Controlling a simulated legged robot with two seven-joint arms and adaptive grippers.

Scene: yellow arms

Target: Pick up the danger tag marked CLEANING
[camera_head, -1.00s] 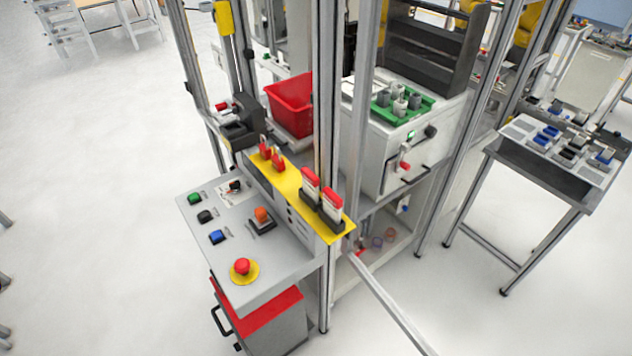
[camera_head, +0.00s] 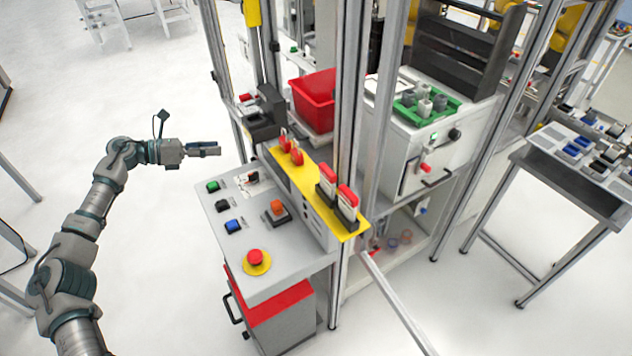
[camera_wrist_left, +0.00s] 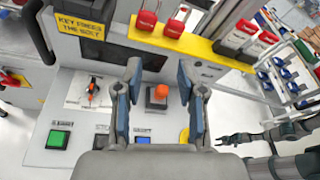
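Two red-and-white tags stand in dark holders at the near right end of the yellow rail, one tag (camera_head: 325,187) and another tag (camera_head: 347,202). Their red tops also show in the left wrist view, at the upper right. Their print is too small to read, so I cannot tell which is marked CLEANING. My left gripper (camera_head: 208,149) is left of the control panel in the head view, apart from the tags. In the left wrist view its fingers (camera_wrist_left: 160,92) are spread and empty. My right gripper (camera_wrist_left: 225,140) shows small in the left wrist view, its fingers unclear.
The yellow rail (camera_head: 312,197) also carries red padlocks (camera_head: 296,153) farther back. The grey panel (camera_head: 225,255) has buttons, an orange switch (camera_head: 277,207) and a red emergency stop (camera_head: 255,257). A metal post (camera_head: 348,120) rises behind the tags. A red bin (camera_head: 313,100) stands behind.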

